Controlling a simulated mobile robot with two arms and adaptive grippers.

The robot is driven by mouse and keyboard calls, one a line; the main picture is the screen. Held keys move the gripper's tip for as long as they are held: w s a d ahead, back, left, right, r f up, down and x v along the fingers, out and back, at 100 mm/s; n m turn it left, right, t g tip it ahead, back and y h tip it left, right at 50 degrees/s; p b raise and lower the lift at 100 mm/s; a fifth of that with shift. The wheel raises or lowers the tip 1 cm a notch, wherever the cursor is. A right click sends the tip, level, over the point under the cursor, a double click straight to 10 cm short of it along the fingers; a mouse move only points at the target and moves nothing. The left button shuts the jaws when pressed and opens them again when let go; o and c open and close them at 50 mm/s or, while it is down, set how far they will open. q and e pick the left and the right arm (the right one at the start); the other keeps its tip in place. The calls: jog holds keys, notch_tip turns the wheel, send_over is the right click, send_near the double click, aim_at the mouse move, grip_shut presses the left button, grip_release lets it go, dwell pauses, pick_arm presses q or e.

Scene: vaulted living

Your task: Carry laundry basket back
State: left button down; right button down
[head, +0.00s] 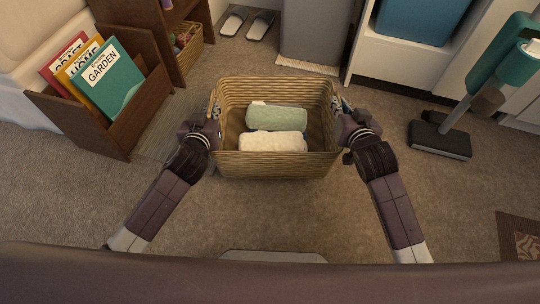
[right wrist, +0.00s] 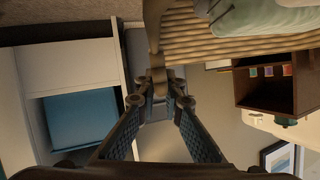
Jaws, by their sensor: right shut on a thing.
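The laundry basket (head: 276,165) is a tan woven box, level in the middle of the head view, with a rolled green towel (head: 276,117) and a rolled cream towel (head: 272,141) in it. My right gripper (head: 345,112) is at the basket's right side and shut on its rim or handle; in the right wrist view its fingers (right wrist: 160,88) close on it beside the weave (right wrist: 225,45). My left gripper (head: 214,115) is at the basket's left side, touching or very near the rim. Its fingertips are too small and partly hidden to tell their state.
A wooden magazine holder (head: 85,125) stands at left, near a shelf with a small basket (head: 187,50). Slippers (head: 247,24) lie at the back. A white cabinet (head: 400,68) and a floor vacuum (head: 440,137) are at right. Carpet in front is clear.

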pick_arm(q)
jog(key=shift+a+f, duration=0.2)
jog(key=shift+a, duration=0.05)
pick_arm(e)
jog(key=shift+a+f, duration=0.1)
jog(key=shift+f, duration=0.1)
pick_arm(q)
jog(key=shift+f, duration=0.1)
pick_arm(e)
jog(key=shift+f, duration=0.1)
